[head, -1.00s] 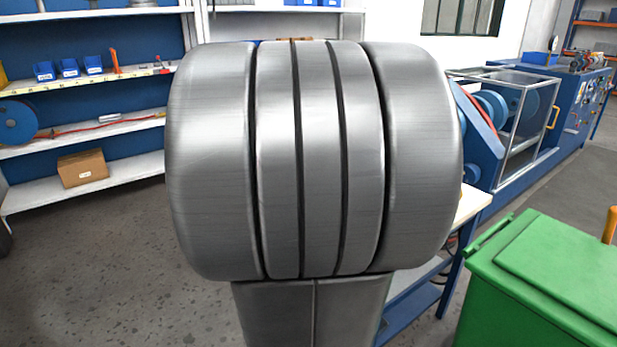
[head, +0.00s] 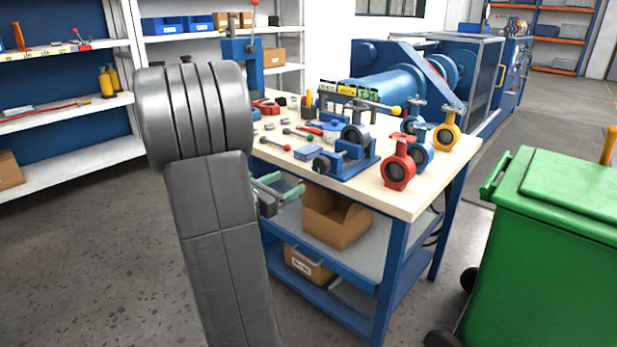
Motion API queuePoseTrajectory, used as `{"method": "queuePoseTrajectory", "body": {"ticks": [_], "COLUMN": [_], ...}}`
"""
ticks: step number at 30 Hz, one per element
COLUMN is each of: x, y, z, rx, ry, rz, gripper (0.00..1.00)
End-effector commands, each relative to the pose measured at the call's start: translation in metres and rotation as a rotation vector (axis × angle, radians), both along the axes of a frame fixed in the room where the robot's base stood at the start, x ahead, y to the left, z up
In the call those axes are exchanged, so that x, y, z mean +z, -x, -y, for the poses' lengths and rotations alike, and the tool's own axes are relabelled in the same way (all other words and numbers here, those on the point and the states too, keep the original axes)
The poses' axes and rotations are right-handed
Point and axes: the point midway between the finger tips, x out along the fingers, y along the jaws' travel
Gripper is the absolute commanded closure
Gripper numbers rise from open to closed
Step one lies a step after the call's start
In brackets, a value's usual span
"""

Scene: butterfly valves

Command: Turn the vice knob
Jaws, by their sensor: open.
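A blue bench vice (head: 358,158) stands near the front edge of the workbench top (head: 425,200). A dark round knob (head: 321,163) is at its left end, facing front left. My gripper (head: 285,190) shows its greenish fingers just right of my grey arm, by the bench's front-left edge. It is left of and lower in the picture than the vice, apart from the knob. It looks open and empty. My arm hides part of the gripper and the left end of the bench.
Red (head: 397,168), blue (head: 420,155) and yellow (head: 446,132) butterfly valves stand right of the vice. Small hand tools lie left of it. A cardboard box (head: 336,218) sits on the shelf below. A green bin (head: 555,225) stands at right. Floor is clear at left.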

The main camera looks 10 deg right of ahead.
Motion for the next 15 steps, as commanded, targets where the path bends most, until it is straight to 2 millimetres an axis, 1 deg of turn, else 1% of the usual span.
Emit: {"method": "queuePoseTrajectory", "body": {"ticks": [5,8,15], "x": [0.000,-0.001,-0.001], "y": [-0.007,-0.018,-0.050], "z": [0.012,0.026,0.067], "rx": [-0.012,-0.013,-0.011], "ry": [-0.006,-0.006,-0.004], "rz": [0.012,0.011,0.009], "gripper": [0.32,0.32,0.32]}}
